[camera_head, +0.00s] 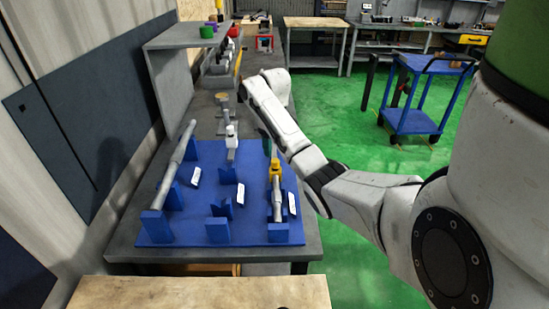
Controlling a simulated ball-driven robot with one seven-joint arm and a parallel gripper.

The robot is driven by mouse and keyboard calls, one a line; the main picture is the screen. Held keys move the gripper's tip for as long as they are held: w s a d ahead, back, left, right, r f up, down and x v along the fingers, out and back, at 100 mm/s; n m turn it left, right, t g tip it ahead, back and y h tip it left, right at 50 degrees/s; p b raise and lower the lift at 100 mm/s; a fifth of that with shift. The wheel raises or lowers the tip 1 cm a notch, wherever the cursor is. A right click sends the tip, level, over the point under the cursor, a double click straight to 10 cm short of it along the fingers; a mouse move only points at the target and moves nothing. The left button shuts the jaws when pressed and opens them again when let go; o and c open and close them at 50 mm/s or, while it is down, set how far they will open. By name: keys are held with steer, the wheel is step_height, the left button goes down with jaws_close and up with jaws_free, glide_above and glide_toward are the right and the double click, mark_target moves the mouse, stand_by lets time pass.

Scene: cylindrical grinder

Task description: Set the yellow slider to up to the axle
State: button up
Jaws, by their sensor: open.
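The yellow slider (275,170) shows near the far end of a grey, rod-like axle (277,198) on the right side of the blue board (188,233). The axle rests in blue holders.
A long grey cylinder (178,160) lies in holders on the board's left, and a white-topped part (231,139) is in the middle. A grey shelf (176,75) stands at the back left. A blue cart (412,119) stands on the open green floor.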

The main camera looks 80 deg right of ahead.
steer(key=shift+r+p, duration=1.35)
steer(key=shift+r, duration=0.4)
